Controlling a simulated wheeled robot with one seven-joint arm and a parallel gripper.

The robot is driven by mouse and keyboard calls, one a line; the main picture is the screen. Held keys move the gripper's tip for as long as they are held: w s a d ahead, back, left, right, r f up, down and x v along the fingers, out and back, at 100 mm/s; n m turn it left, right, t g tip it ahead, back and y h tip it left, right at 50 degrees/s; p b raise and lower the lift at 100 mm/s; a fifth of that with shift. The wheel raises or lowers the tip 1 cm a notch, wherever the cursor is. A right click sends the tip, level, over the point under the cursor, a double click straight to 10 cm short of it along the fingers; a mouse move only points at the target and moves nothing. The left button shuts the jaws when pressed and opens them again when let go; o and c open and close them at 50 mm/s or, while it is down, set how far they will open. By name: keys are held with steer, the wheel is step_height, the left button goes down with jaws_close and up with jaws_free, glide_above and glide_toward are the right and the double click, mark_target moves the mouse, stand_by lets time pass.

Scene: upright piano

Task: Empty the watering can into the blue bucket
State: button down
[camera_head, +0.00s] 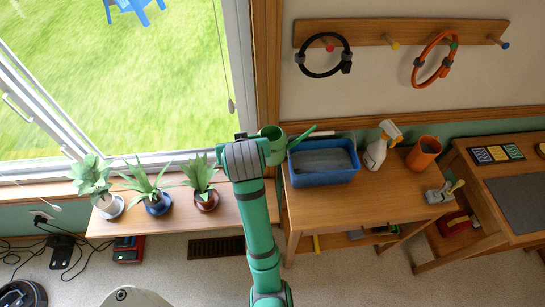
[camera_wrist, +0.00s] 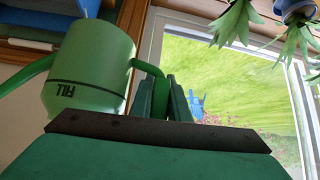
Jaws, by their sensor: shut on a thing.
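The green watering can (camera_head: 273,143) is in the air at the end of my arm in the head view. Its spout (camera_head: 303,136) points right, toward the left rim of the blue bucket (camera_head: 325,178). The wrist view shows the can's body (camera_wrist: 92,70) close up, with a fill line and the word FILL upside down, as the whole view is. My gripper (camera_wrist: 163,100) is shut on the can's handle. The can looks close to upright, and no water shows leaving the spout. The bucket stands on the wooden table and looks grey inside. The can's contents are hidden.
A spray bottle (camera_head: 380,146) and an orange pot (camera_head: 424,152) stand right of the bucket on the table (camera_head: 350,206). Potted plants (camera_head: 156,200) line a shelf at left under the window. A peg rail (camera_head: 400,33) hangs above.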

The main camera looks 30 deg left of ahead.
steer(key=shift+w+d+f, duration=0.75)
steer(key=shift+w+f, duration=0.7)
steer(key=shift+f, duration=1.7)
step_height(320, 180, up, 20)
steer(key=w+d+m+g+y, duration=0.2)
steer(key=m+g+y, duration=0.2)
steer(key=y, duration=0.3)
steer(key=shift+d+m, duration=0.2)
steer(key=shift+m, duration=0.1)
steer(key=shift+w+f, duration=0.1)
stand_by(0.3)
steer(key=shift+w+d+r+m+g+y, duration=0.25)
steer(key=shift+d+r, duration=0.15)
steer(key=shift+r, duration=0.15)
steer(key=shift+w+d+r+m+g+y, duration=0.15)
steer(key=shift+w+d+r+y, duration=0.15)
steer(key=shift+r, duration=0.25)
steer(key=shift+d, duration=0.1)
